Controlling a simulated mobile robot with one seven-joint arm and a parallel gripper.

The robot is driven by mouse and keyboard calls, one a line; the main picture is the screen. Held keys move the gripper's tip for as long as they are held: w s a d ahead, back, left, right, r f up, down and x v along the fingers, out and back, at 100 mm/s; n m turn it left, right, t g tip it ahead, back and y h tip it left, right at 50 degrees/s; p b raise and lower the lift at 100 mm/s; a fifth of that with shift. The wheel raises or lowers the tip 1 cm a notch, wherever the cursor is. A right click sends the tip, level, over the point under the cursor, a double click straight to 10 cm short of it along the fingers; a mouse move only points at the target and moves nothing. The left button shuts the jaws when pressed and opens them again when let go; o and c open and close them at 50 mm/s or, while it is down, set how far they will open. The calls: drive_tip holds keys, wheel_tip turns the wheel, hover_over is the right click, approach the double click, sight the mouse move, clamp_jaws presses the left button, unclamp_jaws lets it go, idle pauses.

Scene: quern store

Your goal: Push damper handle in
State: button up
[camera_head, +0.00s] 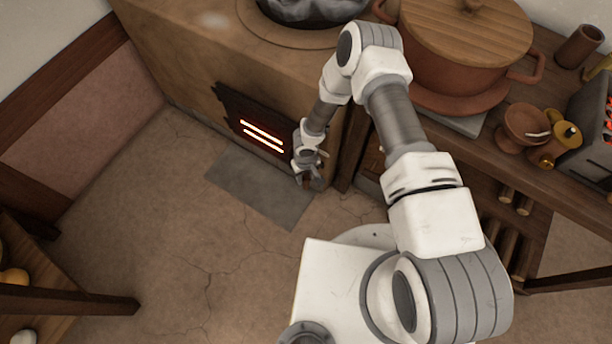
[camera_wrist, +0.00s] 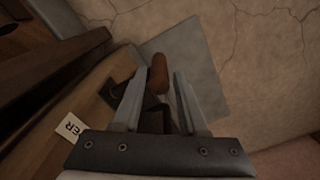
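The damper handle (camera_wrist: 158,74) shows in the wrist view as a brown wooden grip on a dark metal part, standing out from the stove front. My gripper (camera_wrist: 160,80) is open, with one finger on each side of the handle and visible gaps. A white label (camera_wrist: 70,128), partly cut off and reading "ER", is on the stove face to the left. In the head view my gripper (camera_head: 312,181) is low at the right end of the stove (camera_head: 185,60) front. The handle is hidden there by my gripper and wrist.
A dark firebox door (camera_head: 255,122) with glowing slots is left of my gripper. A grey slab (camera_head: 262,188) lies on the floor below. A wooden bench (camera_head: 560,180) with a lidded pot (camera_head: 455,75) stands to the right. Open floor lies to the left.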

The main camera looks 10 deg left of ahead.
drive_tip(key=shift+o, duration=0.9)
wheel_tip(320, 180, up, 18)
drive_tip(key=p, duration=0.5)
drive_tip(key=shift+f+p, duration=0.25)
drive_tip(key=shift+p, duration=0.05)
